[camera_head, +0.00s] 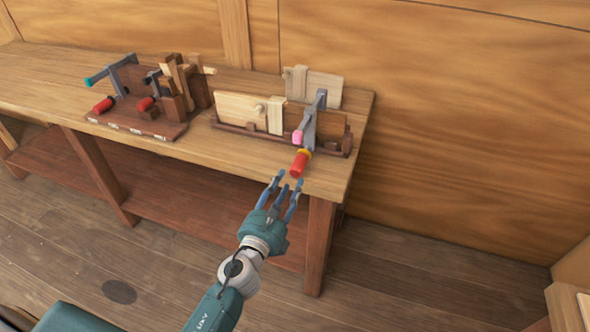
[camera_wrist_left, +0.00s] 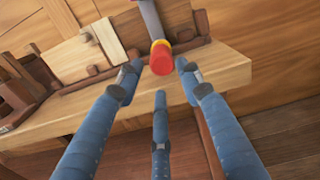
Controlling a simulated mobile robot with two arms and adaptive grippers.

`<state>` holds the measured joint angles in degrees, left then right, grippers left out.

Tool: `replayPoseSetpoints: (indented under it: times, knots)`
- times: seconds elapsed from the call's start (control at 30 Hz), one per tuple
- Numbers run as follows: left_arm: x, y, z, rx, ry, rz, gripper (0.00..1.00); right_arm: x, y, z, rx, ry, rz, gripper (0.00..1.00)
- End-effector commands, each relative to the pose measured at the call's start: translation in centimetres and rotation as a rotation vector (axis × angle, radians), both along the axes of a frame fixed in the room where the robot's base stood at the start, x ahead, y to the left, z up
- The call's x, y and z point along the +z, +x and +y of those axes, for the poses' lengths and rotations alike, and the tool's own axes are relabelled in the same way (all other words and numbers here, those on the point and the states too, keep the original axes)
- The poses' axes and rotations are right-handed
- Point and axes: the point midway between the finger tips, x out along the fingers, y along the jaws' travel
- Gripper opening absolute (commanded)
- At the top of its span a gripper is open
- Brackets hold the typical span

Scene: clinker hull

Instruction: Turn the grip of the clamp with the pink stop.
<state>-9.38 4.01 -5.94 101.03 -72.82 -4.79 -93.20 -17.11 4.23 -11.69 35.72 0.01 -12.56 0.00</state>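The clamp with the pink stop (camera_head: 297,137) stands at the right end of the workbench, on a wooden holder with boards. Its grey bar (camera_head: 310,125) rises upright, and its red grip (camera_head: 299,164) with a yellow collar (camera_head: 304,152) points toward me over the bench's front edge. My left gripper (camera_head: 283,184) is just in front of and below the grip, fingers spread and empty. In the left wrist view the red grip (camera_wrist_left: 160,60) lies ahead, between the tips of the open fingers (camera_wrist_left: 158,75), apparently not touched. The pink stop is not clear there. My right gripper is not in view.
At the left of the workbench (camera_head: 215,160) a rack (camera_head: 135,125) holds wooden blocks and other clamps with red grips, one with a teal stop (camera_head: 96,79). Pale boards (camera_head: 240,108) stand beside the clamp. The floor in front is clear.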

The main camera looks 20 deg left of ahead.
Motion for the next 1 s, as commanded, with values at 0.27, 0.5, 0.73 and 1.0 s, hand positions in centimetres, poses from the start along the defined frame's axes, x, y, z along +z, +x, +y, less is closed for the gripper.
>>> replayPoseSetpoints:
  times: [0.27, 0.5, 0.73, 1.0]
  knots:
    - [0.0, 4.8, -0.2, 0.0, -0.003, 0.0, 0.37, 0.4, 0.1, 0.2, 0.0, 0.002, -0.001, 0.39]
    - [-0.1, 6.1, -0.3, 0.0, -0.004, 0.001, 0.37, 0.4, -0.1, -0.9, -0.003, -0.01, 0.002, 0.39]
    - [-0.1, 6.2, -0.3, 0.0, -0.004, 0.002, 0.37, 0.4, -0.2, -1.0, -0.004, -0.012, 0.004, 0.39]
    - [-0.1, 6.1, -0.3, 0.0, -0.004, 0.002, 0.03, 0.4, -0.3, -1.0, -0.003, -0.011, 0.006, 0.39]
